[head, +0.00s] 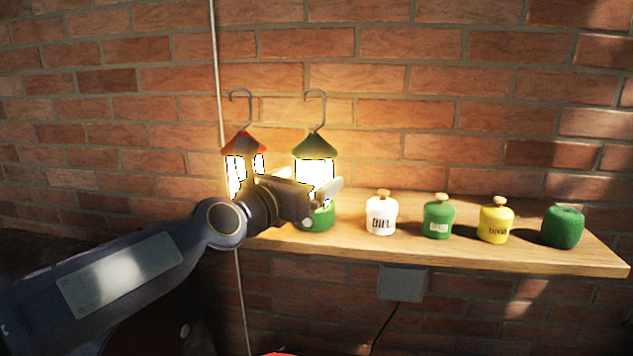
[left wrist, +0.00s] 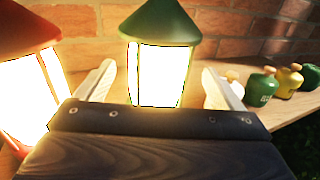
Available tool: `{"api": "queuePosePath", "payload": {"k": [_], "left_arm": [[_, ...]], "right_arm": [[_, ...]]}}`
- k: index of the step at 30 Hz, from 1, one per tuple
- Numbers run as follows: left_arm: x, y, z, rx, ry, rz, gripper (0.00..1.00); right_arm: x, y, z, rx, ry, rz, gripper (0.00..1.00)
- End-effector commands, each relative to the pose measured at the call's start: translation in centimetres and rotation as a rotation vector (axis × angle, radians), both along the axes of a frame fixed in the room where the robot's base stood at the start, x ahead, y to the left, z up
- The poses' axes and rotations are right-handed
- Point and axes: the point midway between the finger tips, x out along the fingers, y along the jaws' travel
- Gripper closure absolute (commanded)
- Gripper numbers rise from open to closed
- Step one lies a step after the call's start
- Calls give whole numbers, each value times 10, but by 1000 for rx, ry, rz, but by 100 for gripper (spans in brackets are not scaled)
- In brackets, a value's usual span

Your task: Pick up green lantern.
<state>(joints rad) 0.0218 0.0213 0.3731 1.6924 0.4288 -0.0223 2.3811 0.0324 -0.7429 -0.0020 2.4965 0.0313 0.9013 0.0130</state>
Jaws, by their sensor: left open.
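The green lantern (head: 315,147) stands lit on the wooden shelf, with a green cone top, a glowing middle and a grey hook. It also shows in the left wrist view (left wrist: 161,25), upright and between the fingers. My left gripper (head: 322,188) is open, in front of the lantern and hiding part of its lower body. In the left wrist view my left gripper (left wrist: 162,85) has one finger on each side of the lantern's glowing part. Whether the fingers touch it I cannot tell. My right gripper is not in view.
A lit red lantern (head: 243,143) stands close on the left, partly behind my gripper. On the shelf (head: 500,258) to the right stand a white jar (head: 381,217), a green jar (head: 438,219), a yellow jar (head: 494,224) and a green rounded object (head: 562,228). A brick wall is behind.

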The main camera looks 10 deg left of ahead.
Motion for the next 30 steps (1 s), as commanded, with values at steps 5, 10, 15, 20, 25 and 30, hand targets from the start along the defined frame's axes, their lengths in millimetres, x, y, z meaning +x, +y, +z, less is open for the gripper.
{"api": "queuePosePath", "payload": {"k": [5, 10, 15, 20, 25, 30], "left_arm": [[24, -7, 10, 1, 3, -2, 11], [45, -14, 9, 1, 3, -1, 11], [50, -16, 6, 3, -1, 0, 11], [50, -16, 6, 4, -1, 0, 14], [50, -16, 6, 4, 0, 0, 36], [50, -16, 6, 4, 0, 0, 58]], "right_arm": [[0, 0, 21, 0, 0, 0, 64], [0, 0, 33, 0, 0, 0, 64], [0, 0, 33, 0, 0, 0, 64], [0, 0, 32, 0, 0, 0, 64], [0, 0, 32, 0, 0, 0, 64], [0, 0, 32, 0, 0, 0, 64]]}}
